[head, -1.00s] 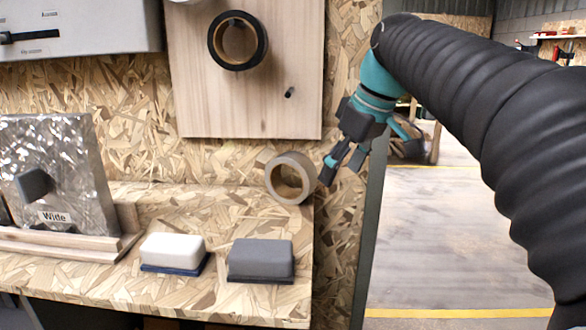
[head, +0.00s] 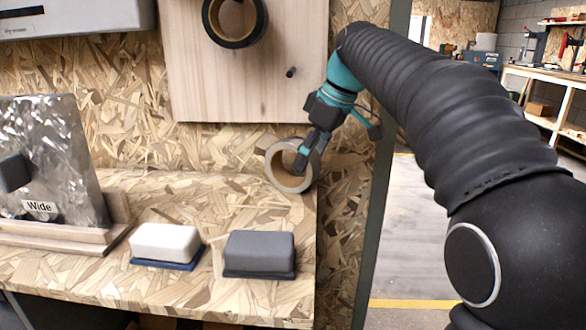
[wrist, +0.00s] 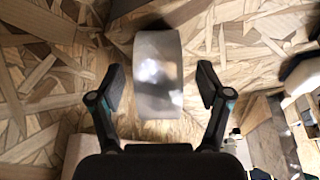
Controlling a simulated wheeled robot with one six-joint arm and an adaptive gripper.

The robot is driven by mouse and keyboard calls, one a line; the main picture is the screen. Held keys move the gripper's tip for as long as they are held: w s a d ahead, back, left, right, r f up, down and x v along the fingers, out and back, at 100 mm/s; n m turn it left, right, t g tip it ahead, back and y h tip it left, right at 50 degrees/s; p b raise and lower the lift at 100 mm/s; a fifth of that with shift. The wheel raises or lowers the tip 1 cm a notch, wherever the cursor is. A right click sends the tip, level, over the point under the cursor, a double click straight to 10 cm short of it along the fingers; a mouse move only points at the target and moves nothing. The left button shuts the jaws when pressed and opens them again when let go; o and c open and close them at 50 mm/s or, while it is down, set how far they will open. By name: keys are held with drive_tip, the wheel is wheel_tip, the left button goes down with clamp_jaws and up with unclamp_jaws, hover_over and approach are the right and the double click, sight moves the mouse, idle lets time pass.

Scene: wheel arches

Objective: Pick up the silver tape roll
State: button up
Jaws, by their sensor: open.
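The silver tape roll (head: 278,180) stands on its edge on the chipboard shelf, near its right end, with its round opening facing my head camera. In the wrist view the roll (wrist: 158,70) shows edge-on as a shiny silver band. My gripper (head: 302,158) is at the roll's upper right, and a dark finger overlaps its opening in the head view. In the wrist view my gripper (wrist: 160,87) is open, with one finger on each side of the roll and a visible gap on both sides.
A black tape roll (head: 213,28) hangs on a wooden board (head: 240,95) with a dark peg (head: 291,72). A white block (head: 165,240) and a grey block (head: 258,252) sit on the shelf (head: 110,280). A silver panel marked "Wide" (head: 55,150) stands at left.

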drive_tip(key=x, duration=0.3)
drive_tip(key=b+x, duration=0.1)
drive_tip(key=shift+d+f, duration=0.3)
drive_tip(key=shift+f, duration=0.1)
drive_tip(key=shift+a+f, duration=0.2)
drive_tip(key=shift+f, duration=0.3)
drive_tip(key=c, duration=1.4)
drive_tip(key=shift+r, duration=0.55)
wheel_tip(320, 180, up, 4)
drive_tip(key=shift+f+p, duration=0.2)
drive_tip(key=shift+p, duration=0.4)
drive_tip(key=s+d+r, duration=0.2)
drive_tip(key=d, duration=0.1)
drive_tip(key=s+d+r, duration=0.2)
drive_tip(key=d, duration=0.1)
drive_tip(key=s+d+r, duration=0.2)
drive_tip(key=d, duration=0.1)
drive_tip(key=shift+s+d+r, duration=0.2)
drive_tip(key=shift+s+d, duration=0.05)
drive_tip(key=shift+s, duration=0.1)
